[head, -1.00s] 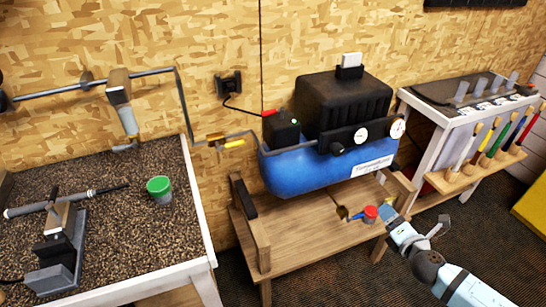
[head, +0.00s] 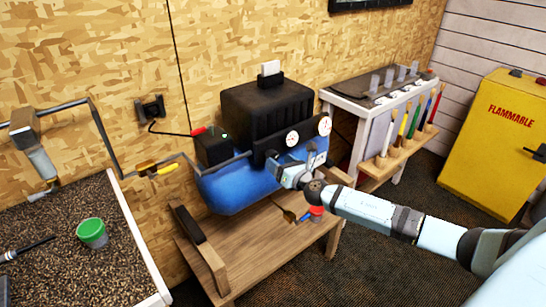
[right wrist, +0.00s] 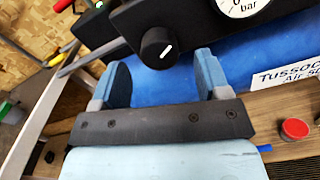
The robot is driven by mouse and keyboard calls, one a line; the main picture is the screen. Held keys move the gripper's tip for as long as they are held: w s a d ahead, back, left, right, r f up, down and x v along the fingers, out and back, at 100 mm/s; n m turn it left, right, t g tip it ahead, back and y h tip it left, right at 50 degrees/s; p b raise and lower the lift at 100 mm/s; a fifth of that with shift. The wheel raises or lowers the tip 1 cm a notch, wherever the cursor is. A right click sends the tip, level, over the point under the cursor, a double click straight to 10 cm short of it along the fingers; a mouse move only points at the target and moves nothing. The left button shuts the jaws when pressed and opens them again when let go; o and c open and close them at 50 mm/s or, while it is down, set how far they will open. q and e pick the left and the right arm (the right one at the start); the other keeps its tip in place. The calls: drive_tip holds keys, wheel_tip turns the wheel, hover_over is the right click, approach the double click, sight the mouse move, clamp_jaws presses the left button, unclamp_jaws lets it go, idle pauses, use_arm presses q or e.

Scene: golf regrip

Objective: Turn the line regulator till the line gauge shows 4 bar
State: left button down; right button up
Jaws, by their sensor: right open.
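The regulator knob (right wrist: 157,47), black with a white pointer line, sits on the front of the compressor's black panel. In the right wrist view it is just beyond and between my fingertips; contact is not visible. The nearer gauge (head: 292,138) is right of the knob; its lower part (right wrist: 245,5) shows "bar" in the right wrist view, but its needle cannot be read. A second gauge (head: 324,125) is farther right. My right gripper (right wrist: 163,75) is open around empty space, in front of the blue tank. My left gripper is not in view.
The blue compressor (head: 235,192) stands on a wooden bench (head: 250,255). A red-capped container (head: 316,211) lies on the bench below my right arm. A gravel-topped table (head: 55,240) is at left, a yellow cabinet (head: 495,150) at right.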

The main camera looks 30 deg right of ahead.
sight(275, 158)
drive_tip(key=shift+w+a, duration=0.15)
drive_tip(key=shift+w, duration=1.75)
drive_tip(key=c, duration=0.9)
